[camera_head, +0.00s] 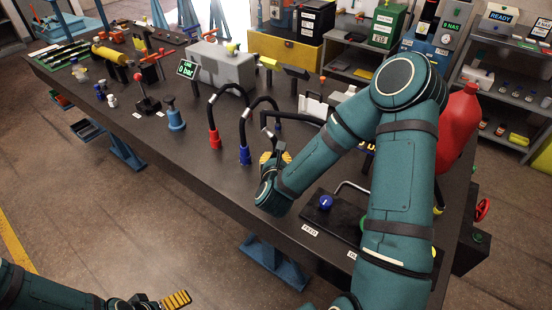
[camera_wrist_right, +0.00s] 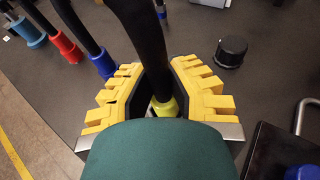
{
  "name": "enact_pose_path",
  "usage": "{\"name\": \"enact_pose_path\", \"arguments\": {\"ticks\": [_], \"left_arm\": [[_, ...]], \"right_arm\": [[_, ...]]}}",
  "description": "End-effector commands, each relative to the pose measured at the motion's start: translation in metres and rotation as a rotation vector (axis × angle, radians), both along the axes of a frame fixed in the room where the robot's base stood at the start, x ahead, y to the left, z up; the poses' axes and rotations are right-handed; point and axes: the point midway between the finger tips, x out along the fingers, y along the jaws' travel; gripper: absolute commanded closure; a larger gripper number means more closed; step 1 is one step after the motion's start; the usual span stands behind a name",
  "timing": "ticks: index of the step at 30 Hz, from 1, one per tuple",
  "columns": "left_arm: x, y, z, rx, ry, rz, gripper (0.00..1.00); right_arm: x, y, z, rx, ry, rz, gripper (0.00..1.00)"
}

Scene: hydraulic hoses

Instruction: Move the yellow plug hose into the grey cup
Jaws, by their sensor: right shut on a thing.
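My right gripper (camera_head: 275,158) is shut on the black hose with the yellow plug (camera_wrist_right: 163,106), near the front edge of the bench. In the right wrist view, the fingers (camera_wrist_right: 160,92) grip the hose from both sides, and the yellow plug shows between them at the lower end. A dark, nearly black round cup-like piece (camera_wrist_right: 231,51) stands on the bench to the right of the fingers; it may be the grey cup, and nothing is seen in it. My left gripper (camera_head: 177,300) is low at the bottom left, away from the bench; its opening is unclear.
Hoses stand with a red end (camera_head: 214,138) and a blue end (camera_head: 245,154) left of my right gripper. A light blue piece (camera_head: 176,118) stands further left. A black panel with a blue knob (camera_head: 325,202) lies to the right. A red jug (camera_head: 459,125) stands behind my right arm.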

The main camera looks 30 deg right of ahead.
Motion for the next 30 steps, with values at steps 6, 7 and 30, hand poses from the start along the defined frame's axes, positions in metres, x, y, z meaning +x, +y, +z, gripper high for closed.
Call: {"name": "enact_pose_path", "arguments": {"ticks": [6, 7, 30], "left_arm": [[-0.0016, -0.0003, -0.0056, 0.000, 0.003, -0.002, 0.00], [-0.0019, -0.0003, -0.0063, -0.001, 0.004, -0.004, 0.00], [-0.0033, -0.0006, -0.0109, -0.002, 0.007, -0.006, 0.00]], "right_arm": [[0.0002, 0.0001, -0.0052, -0.001, -0.001, 0.000, 1.00], [0.0002, 0.0001, -0.0057, -0.001, -0.001, 0.000, 1.00], [0.0001, -0.0004, -0.0066, -0.001, -0.001, -0.001, 0.55]]}}
